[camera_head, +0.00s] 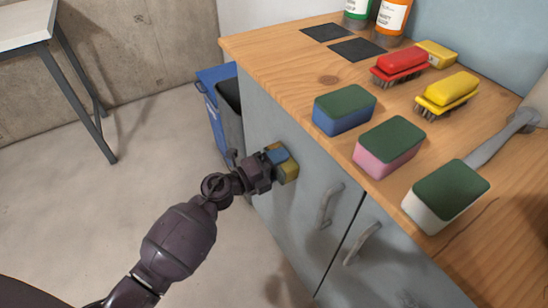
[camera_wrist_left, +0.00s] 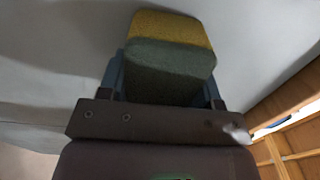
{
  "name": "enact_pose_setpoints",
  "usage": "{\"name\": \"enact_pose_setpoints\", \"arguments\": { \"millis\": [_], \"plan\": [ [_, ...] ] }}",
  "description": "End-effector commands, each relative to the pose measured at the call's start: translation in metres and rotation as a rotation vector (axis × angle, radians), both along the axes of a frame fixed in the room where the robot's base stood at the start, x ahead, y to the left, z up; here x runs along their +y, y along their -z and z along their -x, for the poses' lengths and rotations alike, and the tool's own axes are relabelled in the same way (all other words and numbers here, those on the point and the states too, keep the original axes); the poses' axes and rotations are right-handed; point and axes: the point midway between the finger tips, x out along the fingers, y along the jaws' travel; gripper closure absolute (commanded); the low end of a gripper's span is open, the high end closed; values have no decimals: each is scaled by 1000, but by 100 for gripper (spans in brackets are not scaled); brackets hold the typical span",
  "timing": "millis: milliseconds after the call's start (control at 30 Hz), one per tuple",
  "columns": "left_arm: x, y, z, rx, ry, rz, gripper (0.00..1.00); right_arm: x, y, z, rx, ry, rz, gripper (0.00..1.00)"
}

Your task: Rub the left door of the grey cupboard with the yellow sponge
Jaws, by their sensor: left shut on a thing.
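The grey cupboard's left door (camera_head: 302,212) is the grey panel below the wooden top, with a bar handle (camera_head: 331,204) near its right edge. My left gripper (camera_head: 278,158) is shut on the yellow sponge (camera_head: 289,173), near the upper left part of this door. In the left wrist view the sponge (camera_wrist_left: 172,28) shows a yellow layer on the far side and a green layer nearer me, between the fingers (camera_wrist_left: 163,85). Its yellow side faces the grey surface and seems to touch it; the contact itself is hidden. My right gripper is not in view.
Blue (camera_head: 344,112), pink (camera_head: 388,150) and white (camera_head: 440,205) sponges with green tops stand along the worktop's front edge. Red (camera_head: 400,64) and yellow (camera_head: 447,92) brushes lie behind them. Bins (camera_head: 216,105) stand left of the cupboard. The right door (camera_head: 385,265) has its own handle.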

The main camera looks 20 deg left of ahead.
Motion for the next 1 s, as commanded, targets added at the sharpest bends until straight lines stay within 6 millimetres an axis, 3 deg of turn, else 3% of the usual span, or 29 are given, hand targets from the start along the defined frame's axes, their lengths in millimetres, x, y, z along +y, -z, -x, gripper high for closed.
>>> {"name": "enact_pose_setpoints", "arguments": {
  "millis": [433,1000],
  "plan": [
    [-8,0,3,0,-1,0,60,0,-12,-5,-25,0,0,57],
    [20,-2,-23,-4,-5,-1,63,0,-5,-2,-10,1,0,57]
  ]
}}
